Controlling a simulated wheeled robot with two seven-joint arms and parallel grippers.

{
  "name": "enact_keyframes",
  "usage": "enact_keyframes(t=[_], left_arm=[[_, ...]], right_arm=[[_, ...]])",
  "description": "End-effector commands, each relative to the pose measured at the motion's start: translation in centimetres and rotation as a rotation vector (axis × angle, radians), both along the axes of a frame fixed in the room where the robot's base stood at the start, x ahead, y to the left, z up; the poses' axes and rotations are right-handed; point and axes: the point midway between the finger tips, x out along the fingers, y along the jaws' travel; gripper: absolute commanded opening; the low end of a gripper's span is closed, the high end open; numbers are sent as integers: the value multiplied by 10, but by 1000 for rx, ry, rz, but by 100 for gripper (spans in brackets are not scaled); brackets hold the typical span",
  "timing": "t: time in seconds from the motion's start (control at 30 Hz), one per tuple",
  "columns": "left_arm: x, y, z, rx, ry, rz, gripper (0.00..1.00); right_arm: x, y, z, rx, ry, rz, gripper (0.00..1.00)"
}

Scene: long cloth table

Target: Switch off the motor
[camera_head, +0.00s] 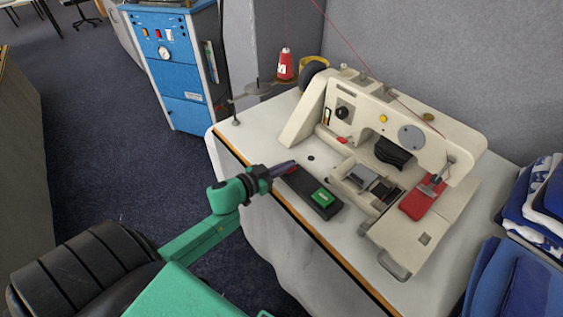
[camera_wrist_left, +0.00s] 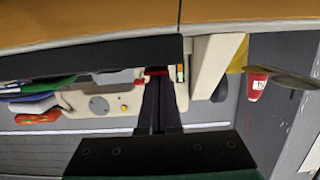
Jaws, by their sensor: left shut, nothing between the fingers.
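The black switch box (camera_head: 308,193) lies near the front edge of the table, with a green button (camera_head: 322,197) on its right half. My left gripper (camera_head: 288,168) reaches in from the left, its dark fingers shut and empty, at the box's left end. The fingers cover that part of the box, with a little red beside the tip; whether they touch cannot be told. In the left wrist view the closed fingers (camera_wrist_left: 160,105) point at a dark band with a small red strip (camera_wrist_left: 156,72) by the tips. My right gripper is not in view.
A cream sewing machine (camera_head: 360,120) stands behind the box. A red thread cone (camera_head: 285,64) is at the back left, folded blue cloth (camera_head: 530,225) at the right. A blue cabinet (camera_head: 178,60) stands beyond the table.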

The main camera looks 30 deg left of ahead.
Motion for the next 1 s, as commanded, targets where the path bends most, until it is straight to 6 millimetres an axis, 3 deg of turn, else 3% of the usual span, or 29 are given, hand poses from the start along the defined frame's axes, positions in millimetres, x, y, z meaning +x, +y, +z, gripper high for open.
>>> enact_keyframes(t=[0.27,0.3,0.63,1.0], left_arm=[[8,4,58,1,0,1,0],[-5,8,44,2,5,1,0],[-71,30,69,-2,4,2,0],[-81,34,76,1,-1,1,0]], right_arm=[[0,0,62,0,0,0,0],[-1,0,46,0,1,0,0],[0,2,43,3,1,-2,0],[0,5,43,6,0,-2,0]])
